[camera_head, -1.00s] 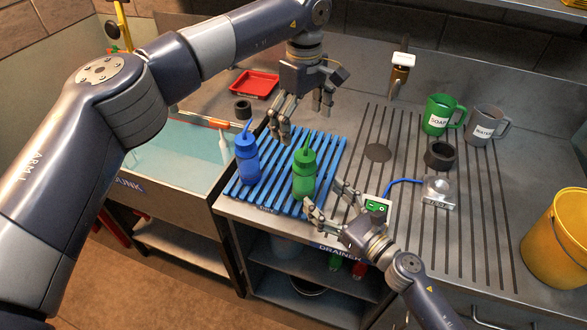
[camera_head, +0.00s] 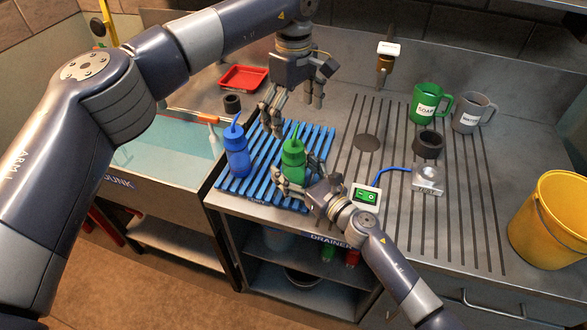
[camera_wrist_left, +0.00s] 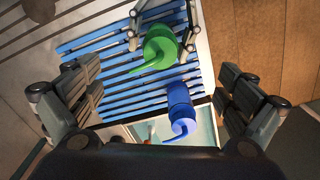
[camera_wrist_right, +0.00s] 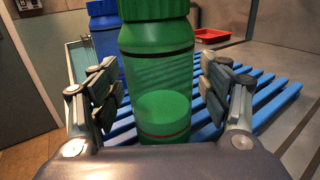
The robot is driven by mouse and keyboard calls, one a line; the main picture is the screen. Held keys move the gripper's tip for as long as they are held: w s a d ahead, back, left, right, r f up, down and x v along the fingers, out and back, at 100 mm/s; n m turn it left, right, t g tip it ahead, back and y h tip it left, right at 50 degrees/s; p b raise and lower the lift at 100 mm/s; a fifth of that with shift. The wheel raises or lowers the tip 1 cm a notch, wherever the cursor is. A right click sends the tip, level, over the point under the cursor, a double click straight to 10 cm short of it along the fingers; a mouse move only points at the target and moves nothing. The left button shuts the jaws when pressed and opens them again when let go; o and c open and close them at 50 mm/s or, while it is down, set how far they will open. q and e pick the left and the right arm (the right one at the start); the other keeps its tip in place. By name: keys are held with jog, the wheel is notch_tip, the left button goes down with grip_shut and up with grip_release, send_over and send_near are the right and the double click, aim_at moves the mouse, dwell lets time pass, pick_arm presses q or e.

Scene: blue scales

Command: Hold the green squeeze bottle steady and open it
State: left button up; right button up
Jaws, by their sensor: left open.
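The green squeeze bottle (camera_head: 293,160) with a pointed green nozzle stands upright on the blue slatted rack (camera_head: 225,186). My right gripper (camera_head: 296,181) is low at its near side. In the right wrist view the bottle body (camera_wrist_right: 157,60) stands between the open fingers, with narrow gaps on both sides; contact is not visible. My left gripper (camera_head: 293,112) is open and empty, pointing down above and behind the bottle. In the left wrist view the green cap (camera_wrist_left: 160,47) is beyond the spread fingers, apart from them.
A blue squeeze bottle (camera_head: 237,160) stands just left of the green one. A switch box (camera_head: 366,196) and a scale (camera_head: 428,180) lie to the right. Mugs (camera_head: 425,105) and a yellow bucket (camera_head: 550,220) are farther right. A sink basin (camera_head: 165,155) is at left.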

aim_at(294, 139)
jog(key=c, duration=0.4)
jog(key=shift+d, duration=0.1)
grip_shut()
pick_arm(q)
jog(key=m, duration=0.4)
jog(key=shift+d, duration=0.1)
jog(key=shift+s+f, duration=0.1)
jog(key=shift+f, duration=0.05)
notch_tip(294, 139, down, 8)
jog(key=shift+r, duration=0.15)
